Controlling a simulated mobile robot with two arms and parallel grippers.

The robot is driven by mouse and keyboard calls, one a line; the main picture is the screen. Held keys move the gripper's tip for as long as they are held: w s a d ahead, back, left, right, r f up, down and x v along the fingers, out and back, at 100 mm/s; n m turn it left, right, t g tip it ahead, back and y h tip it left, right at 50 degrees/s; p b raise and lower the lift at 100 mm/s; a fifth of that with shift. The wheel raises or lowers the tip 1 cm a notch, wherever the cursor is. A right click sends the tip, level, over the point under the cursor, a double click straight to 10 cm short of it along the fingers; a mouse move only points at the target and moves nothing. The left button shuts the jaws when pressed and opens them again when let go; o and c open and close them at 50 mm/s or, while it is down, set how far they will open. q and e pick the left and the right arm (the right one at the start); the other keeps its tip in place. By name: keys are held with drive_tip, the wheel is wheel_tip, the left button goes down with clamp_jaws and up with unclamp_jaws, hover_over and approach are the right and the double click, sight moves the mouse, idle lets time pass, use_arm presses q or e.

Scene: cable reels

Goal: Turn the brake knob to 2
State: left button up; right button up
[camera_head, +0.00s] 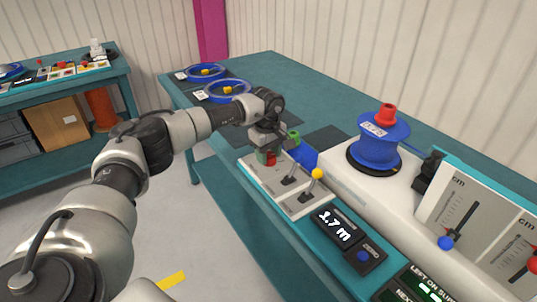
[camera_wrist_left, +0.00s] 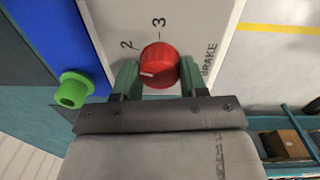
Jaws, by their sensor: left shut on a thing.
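The red brake knob (camera_wrist_left: 159,62) sits on a white panel (camera_wrist_left: 205,20) marked BRAKE, with the numbers 2 and 3 visible. Its white pointer mark points left and slightly down in the left wrist view, to the side of the 2 away from the 3. Any other number there is hidden by a finger. My left gripper (camera_wrist_left: 158,80) is shut on the knob, one green-grey finger on each side. In the head view the knob (camera_head: 270,160) shows below the gripper (camera_head: 268,150). My right gripper is not in view.
A green knob (camera_head: 293,135) stands close beside my gripper. Two levers, one yellow-tipped (camera_head: 317,174), rise nearby. A display (camera_head: 337,224) reads 1.7 m. A blue reel (camera_head: 379,140) stands behind on a white housing.

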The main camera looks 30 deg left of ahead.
sight(268, 155)
use_arm(q)
drive_tip(key=shift+m, duration=0.7)
drive_tip(key=o, duration=0.9)
drive_tip(key=shift+r, duration=0.1)
wheel_tip(268, 155, up, 11)
drive_tip(key=shift+s+f, duration=0.15)
idle(0.3)
